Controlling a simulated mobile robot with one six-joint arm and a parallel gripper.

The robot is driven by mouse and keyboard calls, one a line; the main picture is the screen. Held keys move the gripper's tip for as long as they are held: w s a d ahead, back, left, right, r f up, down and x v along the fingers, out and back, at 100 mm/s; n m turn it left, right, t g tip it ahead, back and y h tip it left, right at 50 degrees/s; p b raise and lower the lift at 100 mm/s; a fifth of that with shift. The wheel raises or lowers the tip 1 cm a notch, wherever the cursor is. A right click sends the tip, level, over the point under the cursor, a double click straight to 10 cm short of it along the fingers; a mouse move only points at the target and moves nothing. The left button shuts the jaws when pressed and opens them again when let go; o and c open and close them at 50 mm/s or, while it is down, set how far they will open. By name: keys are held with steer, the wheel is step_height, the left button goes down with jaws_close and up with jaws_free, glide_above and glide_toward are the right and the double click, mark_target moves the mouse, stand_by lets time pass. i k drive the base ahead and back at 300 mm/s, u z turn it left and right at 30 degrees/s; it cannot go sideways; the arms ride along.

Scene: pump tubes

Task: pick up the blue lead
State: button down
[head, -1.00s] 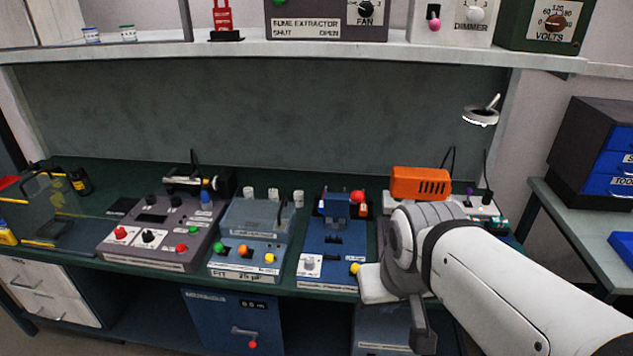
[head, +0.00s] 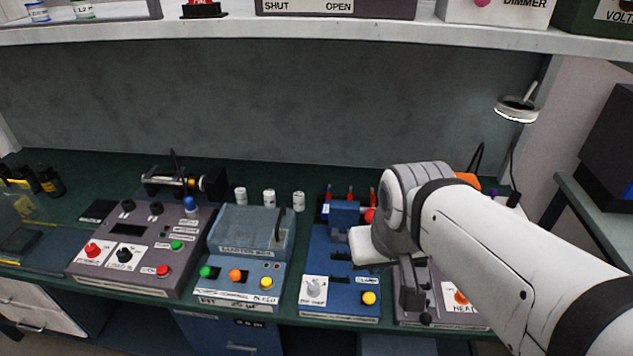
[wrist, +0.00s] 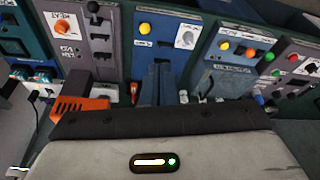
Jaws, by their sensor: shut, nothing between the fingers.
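I cannot pick out a blue lead for certain. A small upright blue piece (head: 190,205) stands at the back of the left grey panel (head: 130,285); whether it is the lead is unclear. My gripper (head: 412,288) is shut and empty, over the grey HEAT panel (head: 474,314) at the right, well apart from that blue piece. In the wrist view, a dark bar and the grey gripper body fill the lower part. Behind them stands the blue clamp (wrist: 157,82) of the blue panel (head: 340,309).
A blue-grey lidded box (head: 253,233) and several white caps (head: 269,198) stand left of the blue panel. An orange box (wrist: 80,106) is beside the gripper, mostly hidden by my arm in the head view. The shelf (head: 225,32) overhangs the back.

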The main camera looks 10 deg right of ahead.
mark_target(326, 207)
steer(key=z, duration=1.95)
steer(key=k, duration=0.95)
steer(key=u, duration=1.4)
steer(key=i, duration=1)
steer(key=u, duration=0.05)
